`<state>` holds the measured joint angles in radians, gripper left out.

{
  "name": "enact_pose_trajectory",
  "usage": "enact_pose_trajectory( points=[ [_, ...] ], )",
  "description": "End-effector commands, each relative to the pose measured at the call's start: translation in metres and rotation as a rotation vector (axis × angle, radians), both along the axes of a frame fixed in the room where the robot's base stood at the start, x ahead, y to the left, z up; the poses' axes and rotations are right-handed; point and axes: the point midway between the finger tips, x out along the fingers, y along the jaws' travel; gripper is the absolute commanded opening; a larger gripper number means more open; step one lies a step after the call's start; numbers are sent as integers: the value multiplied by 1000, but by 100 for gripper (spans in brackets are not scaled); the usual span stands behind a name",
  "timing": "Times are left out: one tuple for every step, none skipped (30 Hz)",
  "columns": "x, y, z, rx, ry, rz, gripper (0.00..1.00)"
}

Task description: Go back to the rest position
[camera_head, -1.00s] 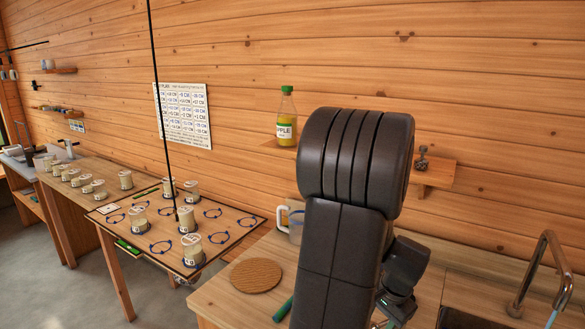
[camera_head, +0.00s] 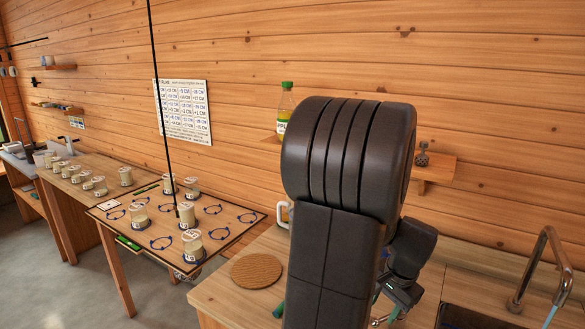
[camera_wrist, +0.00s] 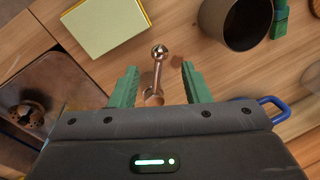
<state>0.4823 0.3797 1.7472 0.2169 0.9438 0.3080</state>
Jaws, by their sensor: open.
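My gripper (camera_wrist: 160,86) is open in the wrist view, with its two green fingers spread apart. A small metal rod with a ball end (camera_wrist: 159,70) shows between the fingers in that view. I cannot tell how far below them it is, and I see no finger touching it. In the head view my dark arm stands tall in front of the counter (camera_head: 225,297), with the wrist hanging down at its right side. The fingers are mostly hidden there.
The wrist view shows a yellow notepad (camera_wrist: 106,26), a dark mug (camera_wrist: 234,22) and a sink (camera_wrist: 65,85). A round cork mat (camera_head: 256,271), a faucet (camera_head: 541,265) and a shelf bottle (camera_head: 286,103) are near my arm. A board with jars (camera_head: 235,241) stands left.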

Motion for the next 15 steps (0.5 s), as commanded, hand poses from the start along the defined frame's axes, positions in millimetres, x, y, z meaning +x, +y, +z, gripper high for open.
enact_pose_trajectory(
  points=[
    [-1, -2, 11, -3, -6, -1, 43],
    [-1, -3, 17, -3, -6, -1, 43],
    [-3, -3, 24, -2, -5, -2, 43],
    [-4, -4, 30, -2, -5, -2, 43],
    [-5, -5, 36, -3, -6, -2, 43],
    [-6, -6, 44, -3, -6, -2, 43],
    [-7, -6, 50, -2, -5, -2, 43],
    [-8, -7, 56, -3, -6, -2, 43],
    [-9, -8, 64, -3, -5, -2, 43],
    [-10, -9, 70, -3, -5, -2, 43],
    [-11, -10, 76, -3, -5, -2, 43],
    [-12, -10, 84, -3, -5, -1, 43],
    [-14, -11, 89, -3, -5, -1, 43],
    [-13, -10, 83, 1, 2, 0, 43],
    [-12, -8, 72, 3, 6, 0, 43]
  ],
)
